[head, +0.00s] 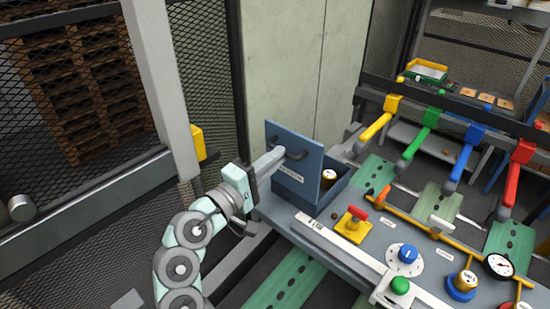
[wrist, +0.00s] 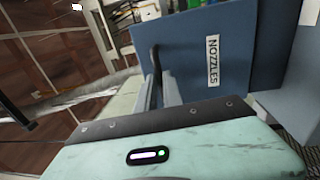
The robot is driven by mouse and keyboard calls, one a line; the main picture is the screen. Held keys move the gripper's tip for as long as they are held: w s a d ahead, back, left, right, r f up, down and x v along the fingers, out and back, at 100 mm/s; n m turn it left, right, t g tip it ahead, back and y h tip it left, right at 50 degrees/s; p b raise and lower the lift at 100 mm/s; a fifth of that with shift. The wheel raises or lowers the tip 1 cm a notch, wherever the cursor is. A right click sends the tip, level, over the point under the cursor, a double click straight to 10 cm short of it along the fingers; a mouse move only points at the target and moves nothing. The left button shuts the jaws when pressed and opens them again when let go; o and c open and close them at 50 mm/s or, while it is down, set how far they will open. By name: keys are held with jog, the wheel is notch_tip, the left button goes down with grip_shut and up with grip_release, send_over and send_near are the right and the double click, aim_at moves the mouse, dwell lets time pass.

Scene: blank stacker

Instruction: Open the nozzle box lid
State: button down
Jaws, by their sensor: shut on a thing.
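The nozzle box (head: 340,192) is a blue box at the left end of the grey work surface. Its blue lid (head: 310,180) stands raised, roughly upright, on the left side of the box, and part of the interior shows. The lid also fills much of the wrist view (wrist: 185,75), with a white NOZZLES label (wrist: 213,60). A dark bar handle (head: 296,153) is on the lid's outer face; it shows in the wrist view too (wrist: 155,58). My gripper (head: 278,156) is shut on this handle from the left. The exact finger contact is partly hidden.
A brass-coloured round piece (head: 329,176) shows inside the box. A yellow block with a red lever (head: 352,225), a blue knob (head: 408,254) and a gauge (head: 498,265) stand to the right. A pale post (head: 160,85) and mesh fencing are close left of my arm.

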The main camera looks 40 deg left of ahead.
jog(key=c, duration=1.8)
grip_release()
jog(key=shift+f, duration=0.4)
jog(key=o, duration=0.3)
jog(key=shift+r, duration=0.15)
jog(key=s, duration=0.3)
jog(key=s+b, duration=0.1)
jog(key=s, duration=0.3)
jog(key=s+f, duration=0.1)
jog(key=s, duration=0.2)
jog(key=shift+s+a, duration=0.25)
jog(key=shift+s, duration=0.15)
